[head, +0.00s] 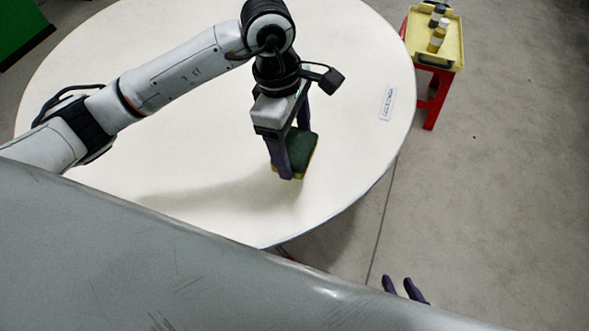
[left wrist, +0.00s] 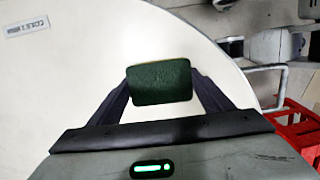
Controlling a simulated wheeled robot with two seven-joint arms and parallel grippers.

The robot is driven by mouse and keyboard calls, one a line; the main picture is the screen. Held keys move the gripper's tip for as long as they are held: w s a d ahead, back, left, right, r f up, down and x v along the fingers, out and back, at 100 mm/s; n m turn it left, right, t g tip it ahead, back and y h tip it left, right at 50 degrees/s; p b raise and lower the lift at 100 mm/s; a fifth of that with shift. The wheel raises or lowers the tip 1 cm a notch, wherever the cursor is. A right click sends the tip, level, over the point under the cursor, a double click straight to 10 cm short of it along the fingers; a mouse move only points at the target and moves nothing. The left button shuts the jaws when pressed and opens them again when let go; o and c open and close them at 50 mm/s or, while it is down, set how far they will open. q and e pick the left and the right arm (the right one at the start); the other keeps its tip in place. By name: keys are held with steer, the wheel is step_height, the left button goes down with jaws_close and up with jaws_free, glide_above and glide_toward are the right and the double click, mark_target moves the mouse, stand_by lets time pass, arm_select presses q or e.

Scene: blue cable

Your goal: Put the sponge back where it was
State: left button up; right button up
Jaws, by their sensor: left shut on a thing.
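The sponge (head: 301,150) has a dark green face and a yellow side, and it sits between the fingers of my left gripper (head: 291,155). My left gripper is shut on it, over the white round table. In the left wrist view the sponge (left wrist: 160,83) shows its green face between the two dark fingers (left wrist: 160,95). I cannot tell whether the sponge touches the table. My right gripper (head: 404,290) shows only as two dark fingertips at the bottom of the head view, apart from each other, beyond the table edge. No object shows between them.
The white round table (head: 355,60) is mostly bare. A small label (head: 388,104) with print lies near its right edge. A red stool (head: 434,95) stands beyond the table at the upper right, with a yellow tray (head: 452,50) holding several bottles (head: 437,38).

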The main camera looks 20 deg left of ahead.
mark_target(289, 145)
arm_select(q)
step_height(289, 145, down, 8)
steer(key=shift+r, duration=0.15)
stand_by(0.3)
steer(key=o, duration=1)
steer(key=shift+c, duration=0.2)
steer(key=r, duration=0.4)
steer(key=a+r, duration=0.1)
steer(key=r, duration=0.3)
steer(key=a+r, duration=0.1)
steer(key=r, duration=0.3)
